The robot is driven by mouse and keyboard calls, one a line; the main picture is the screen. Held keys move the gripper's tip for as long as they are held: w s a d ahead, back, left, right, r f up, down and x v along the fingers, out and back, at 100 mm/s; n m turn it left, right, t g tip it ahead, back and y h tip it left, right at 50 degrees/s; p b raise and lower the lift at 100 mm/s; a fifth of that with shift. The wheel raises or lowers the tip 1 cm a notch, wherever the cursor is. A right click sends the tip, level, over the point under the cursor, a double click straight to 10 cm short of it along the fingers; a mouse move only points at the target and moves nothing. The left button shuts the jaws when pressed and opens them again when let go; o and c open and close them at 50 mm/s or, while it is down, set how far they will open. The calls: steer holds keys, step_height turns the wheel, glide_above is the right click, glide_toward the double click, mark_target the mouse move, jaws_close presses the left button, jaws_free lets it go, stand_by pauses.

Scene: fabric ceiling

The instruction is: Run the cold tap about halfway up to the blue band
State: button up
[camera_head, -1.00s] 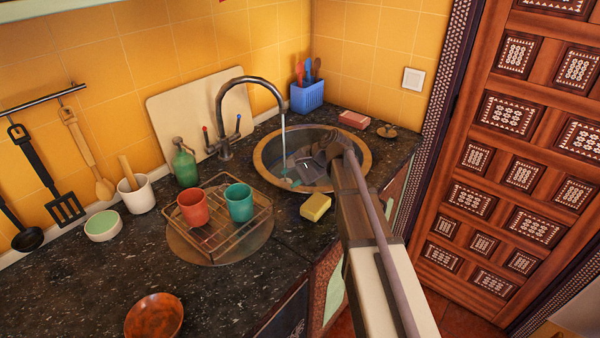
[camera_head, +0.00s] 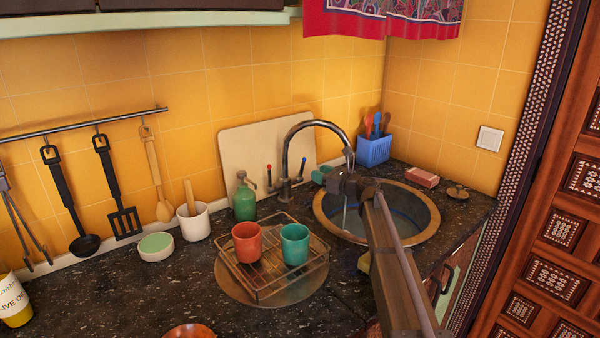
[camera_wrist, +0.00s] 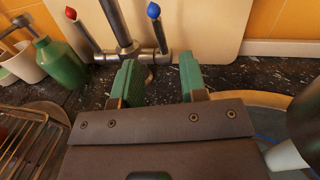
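The tap (camera_head: 288,150) has a red-tipped lever (camera_head: 269,172) and a blue-tipped lever (camera_head: 304,165); the wrist view also shows the red tip (camera_wrist: 71,13) and the blue tip (camera_wrist: 153,9). A thin water stream (camera_head: 345,212) runs from the spout into the round sink (camera_head: 428,232). A blue line (camera_head: 404,216) shows on the sink's inner wall; I cannot tell the water level. My gripper (camera_wrist: 160,82) is open and empty, its green pads apart in front of the tap base and clear of the levers. My arm hides part of the sink.
A wire rack (camera_head: 262,288) with a red cup (camera_head: 247,243) and a teal cup (camera_head: 295,245) stands left of the sink. A green bottle (camera_head: 244,202) is beside the tap. A blue utensil holder (camera_head: 374,150) and pink soap (camera_head: 423,177) are behind the sink.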

mark_target(301, 169)
steer(key=x, duration=1)
jaws_close()
